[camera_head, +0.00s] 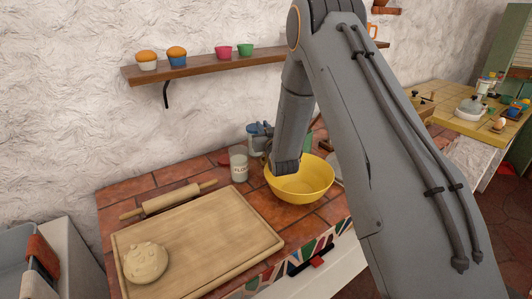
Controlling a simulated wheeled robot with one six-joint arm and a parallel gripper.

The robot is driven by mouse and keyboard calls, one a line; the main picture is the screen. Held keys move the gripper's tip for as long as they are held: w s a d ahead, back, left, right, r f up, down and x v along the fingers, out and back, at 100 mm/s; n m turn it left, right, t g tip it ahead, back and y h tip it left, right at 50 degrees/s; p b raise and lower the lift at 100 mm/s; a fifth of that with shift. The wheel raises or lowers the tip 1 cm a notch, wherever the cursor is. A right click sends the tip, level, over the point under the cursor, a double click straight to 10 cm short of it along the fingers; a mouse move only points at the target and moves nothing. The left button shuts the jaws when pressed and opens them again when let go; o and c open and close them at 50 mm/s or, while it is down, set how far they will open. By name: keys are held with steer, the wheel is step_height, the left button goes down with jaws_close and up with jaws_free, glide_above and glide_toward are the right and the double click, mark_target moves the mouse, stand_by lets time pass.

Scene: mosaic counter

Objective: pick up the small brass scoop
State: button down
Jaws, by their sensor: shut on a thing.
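My arm reaches down from the upper right to the back of the tiled counter. Its last links end beside the left rim of a yellow bowl (304,186). A dark part of my gripper (267,152) shows just left of the wrist. The wrist hides most of it, and I cannot make out its fingertips. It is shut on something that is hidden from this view. I cannot see the small brass scoop anywhere in the picture.
A flour jar (239,167) and a blue-lidded canister (254,134) stand near the gripper. A rolling pin (168,199) and a board (205,232) with dough (145,262) fill the front left. A wall shelf (200,64) holds muffins and cups.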

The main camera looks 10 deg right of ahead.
steer(key=shift+r, duration=0.2)
step_height(320, 180, up, 17)
steer(key=b, duration=0.6)
steer(key=s+a+n+g+y+p, duration=0.25)
steer(key=s+a+n+y, duration=0.4)
steer(key=a+y, duration=0.4)
step_height(320, 180, down, 12)
steer(key=a+h+b, duration=0.1)
steer(key=a+b, duration=0.1)
steer(key=b, duration=0.6)
steer(key=shift+s+r, duration=0.2)
steer(key=shift+s, duration=0.15)
steer(key=shift+r+m+h, duration=0.15)
steer(key=shift+m+h, duration=0.1)
stand_by(0.3)
step_height(320, 180, up, 10)
steer(key=p, duration=0.6)
steer(key=shift+f, duration=0.2)
stand_by(0.6)
